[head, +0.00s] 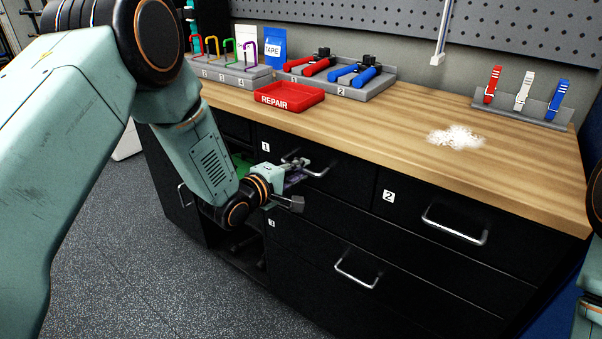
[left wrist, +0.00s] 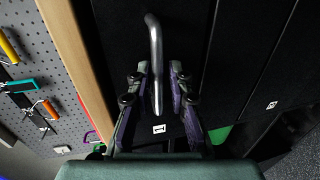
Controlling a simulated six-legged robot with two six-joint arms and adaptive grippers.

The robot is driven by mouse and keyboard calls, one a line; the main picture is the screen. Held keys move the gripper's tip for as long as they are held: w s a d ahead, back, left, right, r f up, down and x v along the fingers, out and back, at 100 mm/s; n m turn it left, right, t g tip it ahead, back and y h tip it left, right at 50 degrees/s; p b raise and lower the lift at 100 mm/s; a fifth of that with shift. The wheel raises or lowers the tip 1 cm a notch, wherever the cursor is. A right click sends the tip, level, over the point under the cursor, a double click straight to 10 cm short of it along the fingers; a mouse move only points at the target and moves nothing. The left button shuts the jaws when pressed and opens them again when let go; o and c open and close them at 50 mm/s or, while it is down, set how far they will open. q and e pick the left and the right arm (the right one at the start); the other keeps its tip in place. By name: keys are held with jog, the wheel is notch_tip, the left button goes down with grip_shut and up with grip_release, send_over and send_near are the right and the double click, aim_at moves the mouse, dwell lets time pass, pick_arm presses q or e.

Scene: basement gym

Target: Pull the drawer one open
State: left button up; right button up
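Drawer one (head: 340,170) has a black front, a white "1" label (head: 266,147) and a metal bar handle (head: 318,172). Its front looks flush with the cabinet, so it stands shut. My left gripper (head: 297,182) is at this handle, partly hidden by its own wrist. In the left wrist view the handle (left wrist: 156,45) runs between the two fingers of my left gripper (left wrist: 160,72). The fingers are apart, one on each side of the bar, with a small gap visible on the right side. The "1" label (left wrist: 159,128) shows between them. My right gripper is out of view.
Drawer two (head: 410,205) and drawer three (head: 300,245) are shut, with bar handles. The wooden worktop (head: 370,130) above holds a red REPAIR tray (head: 289,97), tool racks and a white pile (head: 455,137). Grey floor (head: 150,270) lies open in front.

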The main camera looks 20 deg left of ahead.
pick_arm(q)
jog(key=shift+w+d+r, duration=0.1)
jog(key=shift+w+d, duration=0.15)
jog(key=shift+w, duration=0.05)
jog(key=shift+w+f, duration=0.2)
jog(key=shift+w, duration=0.05)
jog(key=shift+s+r, duration=0.15)
grip_shut()
